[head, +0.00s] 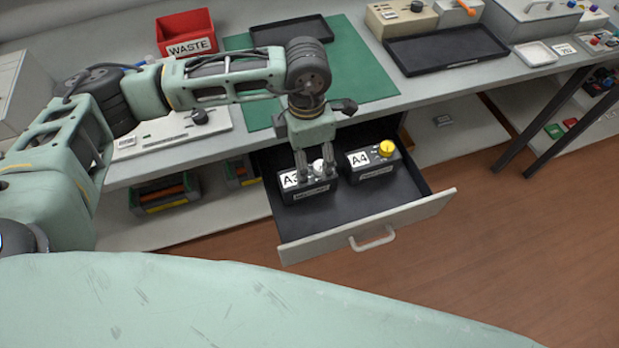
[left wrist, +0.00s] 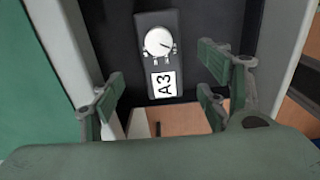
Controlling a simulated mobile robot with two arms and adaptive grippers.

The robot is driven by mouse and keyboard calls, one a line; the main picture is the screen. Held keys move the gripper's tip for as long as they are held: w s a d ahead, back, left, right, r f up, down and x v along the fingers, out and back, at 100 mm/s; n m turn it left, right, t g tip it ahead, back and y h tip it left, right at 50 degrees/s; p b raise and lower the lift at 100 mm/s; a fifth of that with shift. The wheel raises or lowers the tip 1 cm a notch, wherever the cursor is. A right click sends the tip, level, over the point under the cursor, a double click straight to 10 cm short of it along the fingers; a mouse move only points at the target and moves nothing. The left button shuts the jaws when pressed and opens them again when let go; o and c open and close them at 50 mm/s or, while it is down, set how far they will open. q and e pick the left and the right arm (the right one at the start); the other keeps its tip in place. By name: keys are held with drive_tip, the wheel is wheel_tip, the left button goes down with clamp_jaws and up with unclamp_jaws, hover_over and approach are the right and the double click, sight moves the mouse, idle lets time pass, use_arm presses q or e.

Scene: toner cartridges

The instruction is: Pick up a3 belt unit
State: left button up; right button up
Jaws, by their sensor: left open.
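The A3 belt unit (head: 312,195) is a dark block with a white "A3" label and a white round knob. It stands in the left part of the open drawer (head: 372,235). In the left wrist view the A3 unit (left wrist: 153,20) shows its knob and label in the upper middle. My left gripper (head: 316,175) points down over the A3 unit, its fingers partly hiding it. Its fingers (left wrist: 158,82) are spread, and the unit appears between and beyond them. Whether they touch it I cannot tell. My right gripper is in neither view.
A similar A4 unit (head: 374,170) with a yellow knob stands right of A3 in the drawer. The counter above holds a green mat (head: 358,75), black trays (head: 445,47) and a red WASTE bin (head: 186,30). The drawer's front part is bare.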

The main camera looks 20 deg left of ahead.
sight(291, 193)
use_arm(q)
drive_tip(key=f, duration=0.4)
drive_tip(key=shift+s+p, duration=0.3)
drive_tip(key=shift+w+f, duration=0.1)
drive_tip(key=shift+f, duration=0.55)
drive_tip(key=f, duration=0.3)
drive_tip(key=f+p, duration=0.1)
drive_tip(key=shift+s+a+f, duration=0.15)
drive_tip(key=shift+s+a, duration=0.1)
drive_tip(key=shift+a, duration=0.15)
drive_tip(key=shift+f, duration=0.4)
drive_tip(key=shift+c, duration=0.2)
drive_tip(key=c, duration=1.5)
drive_tip(key=shift+w+r, duration=0.1)
drive_tip(key=shift+c, duration=0.6)
drive_tip(key=shift+r, duration=0.1)
